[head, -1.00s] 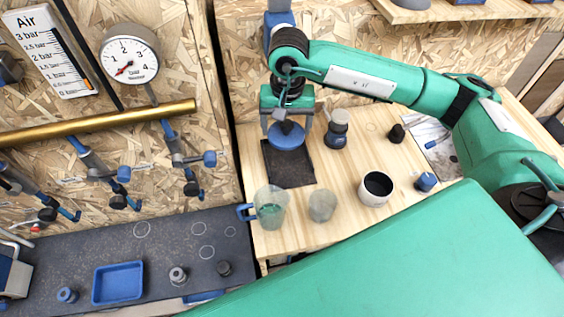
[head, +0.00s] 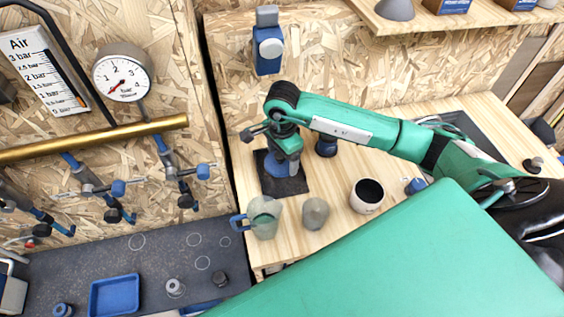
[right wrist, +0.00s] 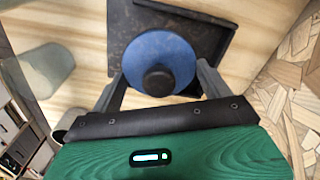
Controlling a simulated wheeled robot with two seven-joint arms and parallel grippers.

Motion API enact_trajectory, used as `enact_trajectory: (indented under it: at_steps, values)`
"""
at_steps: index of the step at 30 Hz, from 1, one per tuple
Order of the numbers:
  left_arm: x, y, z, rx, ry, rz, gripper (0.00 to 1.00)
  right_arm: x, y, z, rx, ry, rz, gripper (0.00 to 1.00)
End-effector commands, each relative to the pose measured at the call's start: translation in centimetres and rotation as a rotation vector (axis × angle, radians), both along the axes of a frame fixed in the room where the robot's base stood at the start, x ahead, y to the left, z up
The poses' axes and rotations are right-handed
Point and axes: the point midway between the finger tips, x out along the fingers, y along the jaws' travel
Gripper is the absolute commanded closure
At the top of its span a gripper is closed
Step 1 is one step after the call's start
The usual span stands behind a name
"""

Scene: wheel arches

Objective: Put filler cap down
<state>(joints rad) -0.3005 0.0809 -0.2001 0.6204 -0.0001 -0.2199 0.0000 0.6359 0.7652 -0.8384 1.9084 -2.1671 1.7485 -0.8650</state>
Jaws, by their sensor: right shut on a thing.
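The filler cap is a round blue disc with a dark knob; it shows in the right wrist view (right wrist: 148,52) between my fingers. In the head view the blue cap (head: 276,166) is mostly hidden under my right gripper (head: 287,165). My right gripper is shut on the cap, pointing down over a dark square mat (head: 298,185) on the wooden bench. The mat also shows in the right wrist view (right wrist: 121,22), behind the cap. I cannot tell whether the cap touches the mat. My left gripper is not in view.
A grey-green jug with a blue handle (head: 264,217), a grey cup (head: 315,213) and a white pot with a dark inside (head: 367,195) stand in front of the mat. A dark blue object (head: 326,146) stands just right of it. A wall of chipboard is behind.

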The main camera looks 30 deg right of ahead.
Motion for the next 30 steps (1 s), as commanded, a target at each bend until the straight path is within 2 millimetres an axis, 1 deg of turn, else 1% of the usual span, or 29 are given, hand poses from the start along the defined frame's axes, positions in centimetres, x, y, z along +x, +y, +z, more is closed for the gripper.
enact_trajectory:
  at_steps: [5, 9, 11, 18, 22, 23, 25, 26, 30]
  values:
    - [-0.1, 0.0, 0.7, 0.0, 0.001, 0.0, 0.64, -0.1, 0.0, -1.4, 0.0, 0.002, 0.0, 0.43]
    - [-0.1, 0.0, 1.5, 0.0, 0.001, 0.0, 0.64, -0.1, 0.0, -3.3, 0.001, 0.003, 0.0, 0.43]
    - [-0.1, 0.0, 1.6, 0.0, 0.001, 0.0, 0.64, -0.1, 0.0, -4.0, 0.001, 0.002, 0.001, 0.43]
    - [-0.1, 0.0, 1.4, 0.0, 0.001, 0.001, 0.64, 0.0, 0.0, -4.2, -0.001, -0.001, 0.002, 0.43]
    - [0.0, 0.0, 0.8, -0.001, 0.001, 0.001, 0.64, 0.0, 0.0, -4.6, -0.001, -0.001, 0.002, 0.43]
    - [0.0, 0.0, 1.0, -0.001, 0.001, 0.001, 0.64, 0.0, 0.0, -4.5, 0.0, -0.001, 0.002, 0.17]
    - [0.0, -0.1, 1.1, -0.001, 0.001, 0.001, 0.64, 0.0, 0.0, -4.4, 0.0, -0.001, 0.002, 0.03]
    - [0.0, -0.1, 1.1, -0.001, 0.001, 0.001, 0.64, 0.0, 0.0, -4.4, 0.0, -0.001, 0.002, 0.0]
    - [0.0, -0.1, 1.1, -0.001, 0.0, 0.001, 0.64, 0.0, 0.0, -4.4, 0.0, -0.001, 0.002, 0.0]
